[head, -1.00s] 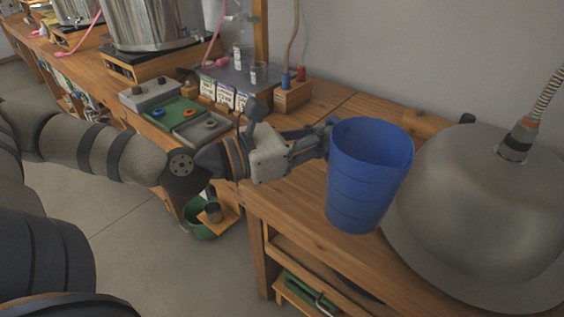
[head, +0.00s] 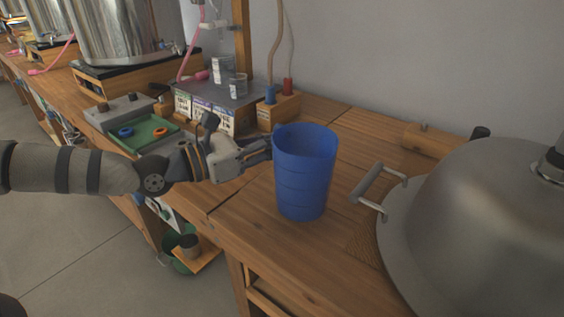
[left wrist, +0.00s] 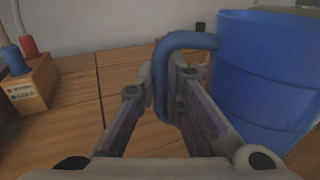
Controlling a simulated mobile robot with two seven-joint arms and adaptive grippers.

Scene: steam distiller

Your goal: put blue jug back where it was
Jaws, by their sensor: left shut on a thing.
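The blue jug (head: 304,178) is upright over the wooden bench (head: 246,212), left of the large metal dome. My left gripper (head: 264,150) reaches it from the left and is shut on its handle. In the left wrist view the handle (left wrist: 186,42) passes between the two fingers (left wrist: 172,95), and the jug's body (left wrist: 265,70) fills the right side. I cannot tell whether the jug's base touches the bench. My right gripper is not in view.
The metal dome (head: 480,230) with a side handle (head: 378,190) stands at the right. Bare bench lies around the jug.

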